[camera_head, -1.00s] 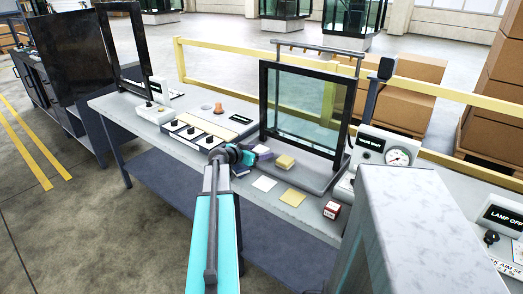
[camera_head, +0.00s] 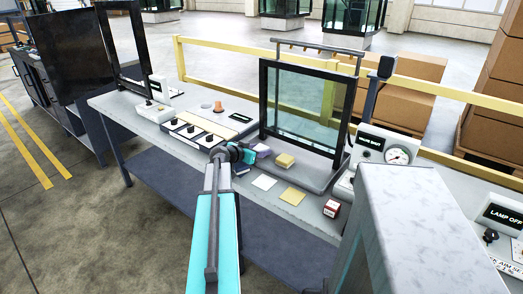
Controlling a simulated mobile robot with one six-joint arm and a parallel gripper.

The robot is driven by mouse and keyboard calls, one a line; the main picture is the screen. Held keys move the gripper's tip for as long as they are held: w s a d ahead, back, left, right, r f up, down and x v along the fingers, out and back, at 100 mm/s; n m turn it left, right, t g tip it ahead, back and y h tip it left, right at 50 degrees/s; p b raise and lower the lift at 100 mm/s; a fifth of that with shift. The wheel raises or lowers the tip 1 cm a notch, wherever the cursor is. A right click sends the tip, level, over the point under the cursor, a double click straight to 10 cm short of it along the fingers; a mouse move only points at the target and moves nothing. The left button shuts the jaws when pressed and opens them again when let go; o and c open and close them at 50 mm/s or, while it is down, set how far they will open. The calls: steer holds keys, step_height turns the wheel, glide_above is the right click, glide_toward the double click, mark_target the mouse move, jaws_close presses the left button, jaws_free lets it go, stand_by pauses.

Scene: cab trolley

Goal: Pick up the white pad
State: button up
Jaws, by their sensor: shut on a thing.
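A flat white square (camera_head: 264,182), the only white pad-like thing I can make out, lies on the bench in front of the framed glass panel. My gripper (camera_head: 249,156) is low over the bench, up and left of this square and apart from it in the picture. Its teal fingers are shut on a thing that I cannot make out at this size. A purple block (camera_head: 263,151) shows right beside the fingertips; I cannot tell whether they touch it. A small dark blue piece (camera_head: 241,170) shows just below the gripper.
A yellow block (camera_head: 285,161), a flat yellow square (camera_head: 292,197) and a red box (camera_head: 332,208) are on the bench. The framed glass panel (camera_head: 305,105) stands behind. A control panel with black knobs (camera_head: 210,126) lies left. A grey column (camera_head: 405,230) blocks the right foreground.

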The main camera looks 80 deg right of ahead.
mark_target(259, 149)
steer(key=shift+r, duration=0.1)
steer(key=shift+r+b, duration=0.4)
steer(key=shift+r, duration=1.1)
steer(key=shift+w+a+r, duration=0.1)
steer(key=shift+a+r, duration=0.05)
steer(key=shift+a, duration=0.2)
steer(key=w+a+b, duration=0.1)
steer(key=a, duration=0.3)
steer(key=w+a+b, duration=0.1)
steer(key=a, duration=0.3)
steer(key=w+a+r+b, duration=0.1)
steer(key=a, duration=0.4)
steer(key=shift+a, duration=0.1)
steer(key=shift+w+a+r+b, duration=0.15)
steer(key=shift+w+a+b, duration=0.1)
steer(key=shift+a+b, duration=0.2)
steer(key=shift+w+r, duration=0.1)
steer(key=shift+w, duration=0.1)
